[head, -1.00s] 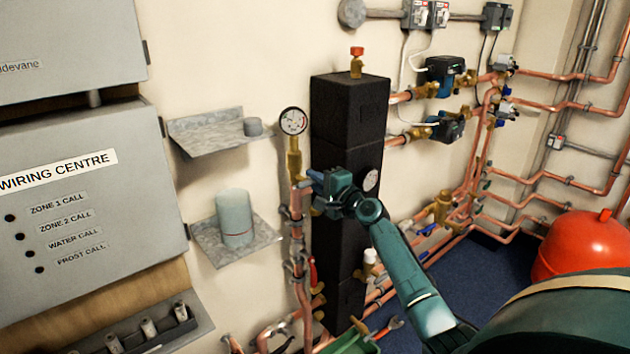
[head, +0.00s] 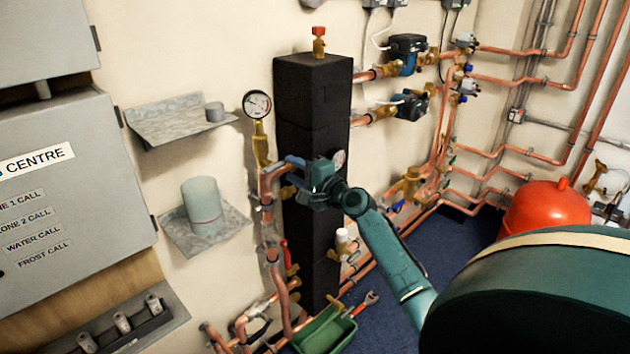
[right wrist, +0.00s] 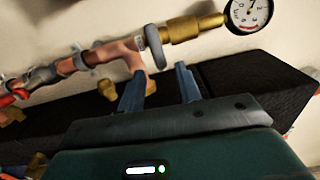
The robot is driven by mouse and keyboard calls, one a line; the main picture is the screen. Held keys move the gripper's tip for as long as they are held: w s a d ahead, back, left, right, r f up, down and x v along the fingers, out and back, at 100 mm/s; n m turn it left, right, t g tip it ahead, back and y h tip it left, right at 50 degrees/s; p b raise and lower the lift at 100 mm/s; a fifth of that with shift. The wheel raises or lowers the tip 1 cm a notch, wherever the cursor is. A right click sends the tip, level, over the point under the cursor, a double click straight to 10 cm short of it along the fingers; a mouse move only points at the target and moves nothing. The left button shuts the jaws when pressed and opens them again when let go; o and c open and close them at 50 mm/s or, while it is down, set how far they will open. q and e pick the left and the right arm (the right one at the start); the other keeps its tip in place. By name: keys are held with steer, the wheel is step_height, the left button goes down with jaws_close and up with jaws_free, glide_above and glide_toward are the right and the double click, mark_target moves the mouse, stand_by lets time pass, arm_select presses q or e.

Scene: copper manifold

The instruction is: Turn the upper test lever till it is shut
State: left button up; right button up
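A vertical copper pipe with a brass fitting (head: 260,145) and a pressure gauge (head: 257,104) stands left of the black column. In the right wrist view a grey lever (right wrist: 154,46) sits by the brass fitting (right wrist: 190,29); I take it for the upper test lever. My right gripper (head: 291,176) is beside this pipe, in front of the column. In the right wrist view its two blue fingers (right wrist: 161,76) are apart, with the lever's free end just ahead of the gap between their tips. I cannot tell whether they touch it. My left gripper is out of view.
The black column (head: 313,105) stands close behind the gripper. A red lever (head: 285,254) is lower down. Two wall shelves (head: 175,125) jut out at left. A green tray (head: 325,332) and a wrench (head: 364,304) are below. A red vessel (head: 545,212) stands at right.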

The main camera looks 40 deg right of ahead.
steer(key=s, duration=0.8)
steer(key=shift+s+d, duration=0.2)
steer(key=shift+d, duration=0.1)
